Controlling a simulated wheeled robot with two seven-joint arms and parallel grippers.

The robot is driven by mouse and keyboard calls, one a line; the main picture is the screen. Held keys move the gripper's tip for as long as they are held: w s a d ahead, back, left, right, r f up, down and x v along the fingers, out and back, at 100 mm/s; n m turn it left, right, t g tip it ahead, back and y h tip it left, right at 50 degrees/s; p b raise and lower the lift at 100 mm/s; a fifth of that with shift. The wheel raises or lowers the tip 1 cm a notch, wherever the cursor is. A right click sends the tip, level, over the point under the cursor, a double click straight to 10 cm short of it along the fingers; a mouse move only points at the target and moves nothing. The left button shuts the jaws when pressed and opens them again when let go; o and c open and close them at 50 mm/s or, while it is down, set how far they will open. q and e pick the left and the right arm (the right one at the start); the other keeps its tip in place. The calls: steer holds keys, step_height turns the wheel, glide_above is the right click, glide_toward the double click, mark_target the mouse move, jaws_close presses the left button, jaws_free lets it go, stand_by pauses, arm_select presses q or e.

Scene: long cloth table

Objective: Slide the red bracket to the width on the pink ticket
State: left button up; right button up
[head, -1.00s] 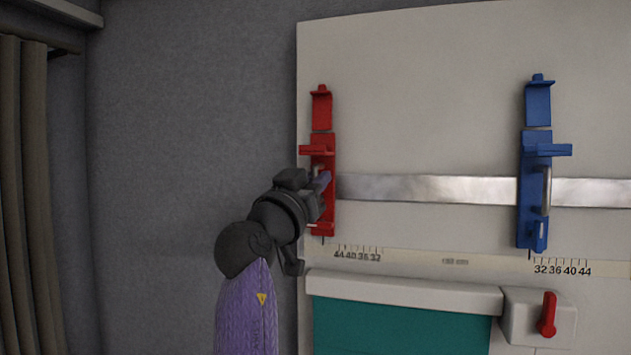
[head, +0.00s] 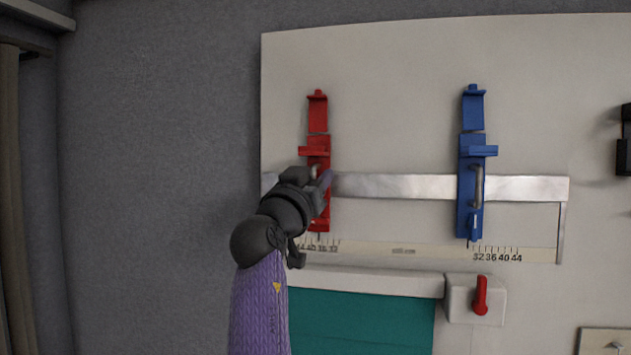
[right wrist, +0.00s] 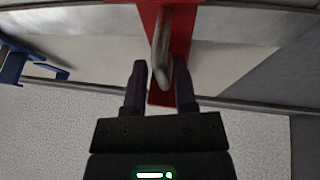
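The red bracket (head: 318,150) stands upright on a metal rail across a pale board. Its lower end is over the left scale (head: 320,246), near the middle of the marks 44 to 32; the exact mark is too small to read. My right gripper (head: 321,180) is at the bracket's handle. In the right wrist view, the handle (right wrist: 162,50) passes between the two fingers of my right gripper (right wrist: 160,72), which stand apart with narrow gaps showing beside it. Contact with one finger cannot be ruled out. My left gripper and the pink ticket are not in view.
A blue bracket (head: 470,150) stands on the same rail (head: 400,186), just left of the right scale's 32. Below are a teal panel (head: 360,320) and a red lever (head: 481,295) on a white box. The rail between the brackets is clear.

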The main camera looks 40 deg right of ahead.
steer(key=shift+o, duration=0.6)
steer(key=shift+s+d, duration=0.1)
steer(key=shift+a+f, duration=0.15)
steer(key=shift+a, duration=0.05)
steer(key=b+v, duration=0.5)
steer(key=v, duration=0.4)
steer(key=shift+s+a+b, duration=0.2)
steer(key=shift+a+b, duration=0.05)
steer(key=shift+b, duration=0.1)
